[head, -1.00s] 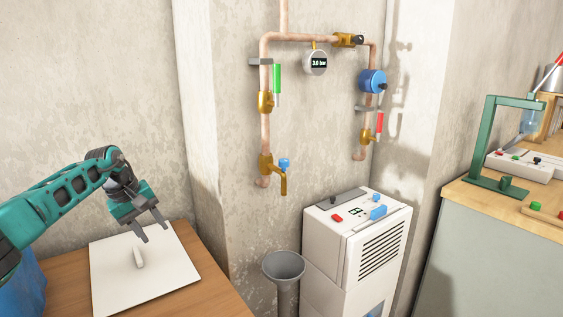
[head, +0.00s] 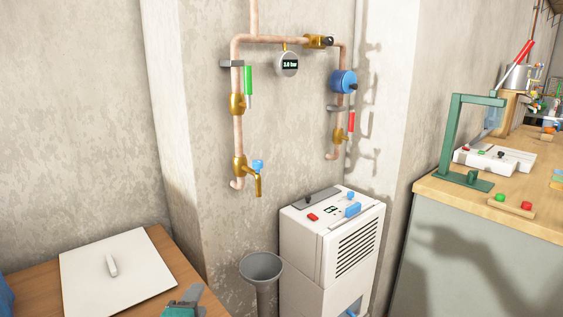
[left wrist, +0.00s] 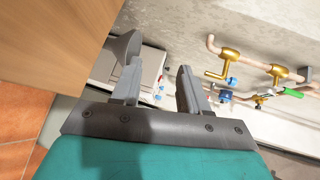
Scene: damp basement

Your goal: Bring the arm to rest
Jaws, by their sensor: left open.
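My left gripper (head: 186,302) shows only in part at the bottom edge of the head view, low beside the right edge of the wooden table. In the left wrist view its two grey fingers (left wrist: 157,82) stand apart with nothing between them. The gripper is open and empty. Most of my left arm is outside the head view. My right gripper is in neither view.
A white board (head: 90,285) with a small pale piece (head: 112,265) lies on the wooden table (head: 205,296). A grey funnel (head: 261,267) and a white dehumidifier-like unit (head: 340,235) stand right of it. Copper pipes (head: 237,140) run up the wall. A workbench (head: 440,195) is at right.

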